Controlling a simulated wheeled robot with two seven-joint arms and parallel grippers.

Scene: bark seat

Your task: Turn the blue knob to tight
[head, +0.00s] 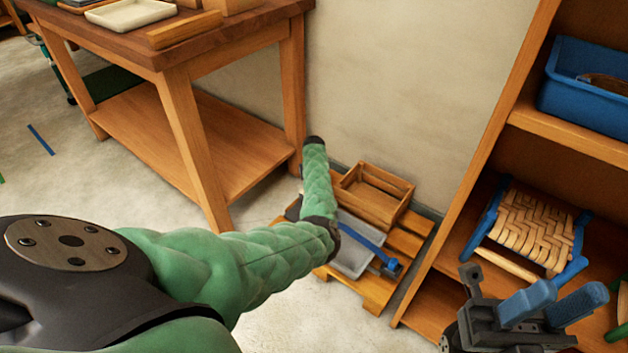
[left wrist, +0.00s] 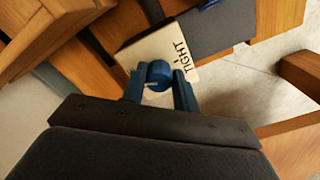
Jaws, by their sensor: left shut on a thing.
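In the left wrist view, the round blue knob (left wrist: 159,73) sits in front of a cream plate (left wrist: 158,48) marked with the word TIGHT and a short line beside it. My left gripper (left wrist: 160,88) has its two blue fingers on either side of the knob and is shut on it. Where the knob's own mark points I cannot tell. In the head view my green left arm reaches down, and its gripper and the knob are hidden. My right gripper (head: 556,300) is open and empty in front of the shelf at lower right.
A wooden workbench (head: 180,50) stands at upper left. A low pallet (head: 405,242) holds a wooden crate (head: 350,188), a grey tray (head: 352,262) and a blue bar (head: 362,233). The wooden shelf (head: 575,135) holds a blue bin (head: 565,92) and a woven seat (head: 528,225).

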